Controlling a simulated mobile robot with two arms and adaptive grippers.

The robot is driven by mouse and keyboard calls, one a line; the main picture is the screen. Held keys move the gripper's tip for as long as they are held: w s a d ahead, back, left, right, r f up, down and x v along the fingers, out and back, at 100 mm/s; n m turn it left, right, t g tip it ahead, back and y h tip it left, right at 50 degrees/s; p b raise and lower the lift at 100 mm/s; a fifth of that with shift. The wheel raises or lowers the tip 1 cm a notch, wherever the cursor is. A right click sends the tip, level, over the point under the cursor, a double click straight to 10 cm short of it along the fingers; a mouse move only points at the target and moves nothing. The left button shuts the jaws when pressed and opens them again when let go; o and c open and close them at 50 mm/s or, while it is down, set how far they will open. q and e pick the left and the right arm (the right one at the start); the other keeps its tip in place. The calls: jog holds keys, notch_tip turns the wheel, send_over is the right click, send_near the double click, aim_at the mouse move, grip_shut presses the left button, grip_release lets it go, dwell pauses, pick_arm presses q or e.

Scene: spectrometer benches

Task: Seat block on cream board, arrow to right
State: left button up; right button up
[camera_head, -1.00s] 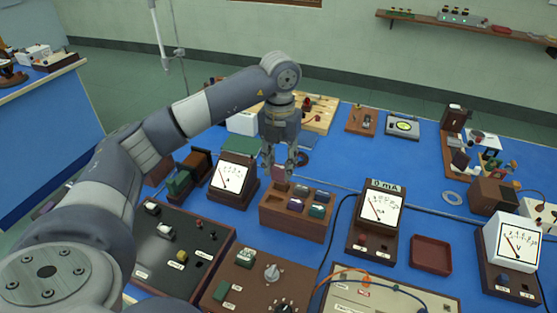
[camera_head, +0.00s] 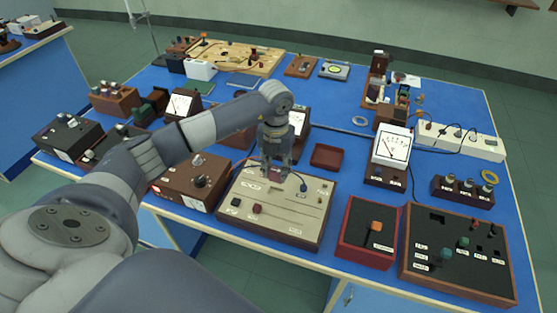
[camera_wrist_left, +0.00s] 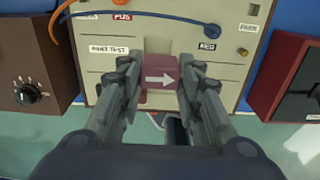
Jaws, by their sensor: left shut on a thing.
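The block (camera_wrist_left: 160,72) is dark red with a white arrow on its top face. In the left wrist view the arrow points to the right. My left gripper (camera_head: 274,172) is shut on the block, with a finger on each side of it. The cream board (camera_head: 280,235) lies near the front edge of the blue bench, and the gripper is over its far part. The board also shows in the left wrist view (camera_wrist_left: 99,62), with POS and NEG labels. The fingers hide part of the board, and I cannot tell whether the block touches it. My right gripper is not in view.
A brown control box (camera_head: 190,183) with a knob stands left of the board. A red box (camera_head: 366,235) with an orange knob stands to the right. A blue cable (camera_wrist_left: 200,28) and an orange cable (camera_wrist_left: 57,20) cross near the board's far side. A small red tray (camera_head: 327,157) lies behind.

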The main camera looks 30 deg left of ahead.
aim_at(275, 177)
pick_arm(q)
jog(key=shift+f, duration=0.2)
jog(key=shift+a+f, duration=0.2)
jog(key=shift+w+a+f+b, duration=0.1)
jog(key=shift+a+f+b, duration=0.15)
jog(key=shift+f+b, duration=0.15)
jog(key=shift+f, duration=0.2)
jog(key=shift+d+f+b, duration=0.2)
jog(key=shift+f+b, duration=0.75)
jog(key=shift+f, duration=0.25)
jog(key=shift+f+b, duration=0.9)
jog(key=shift+f, duration=0.65)
jog(key=o, duration=1.1)
notch_tip(275, 177, up, 12)
jog(key=shift+f, duration=0.1)
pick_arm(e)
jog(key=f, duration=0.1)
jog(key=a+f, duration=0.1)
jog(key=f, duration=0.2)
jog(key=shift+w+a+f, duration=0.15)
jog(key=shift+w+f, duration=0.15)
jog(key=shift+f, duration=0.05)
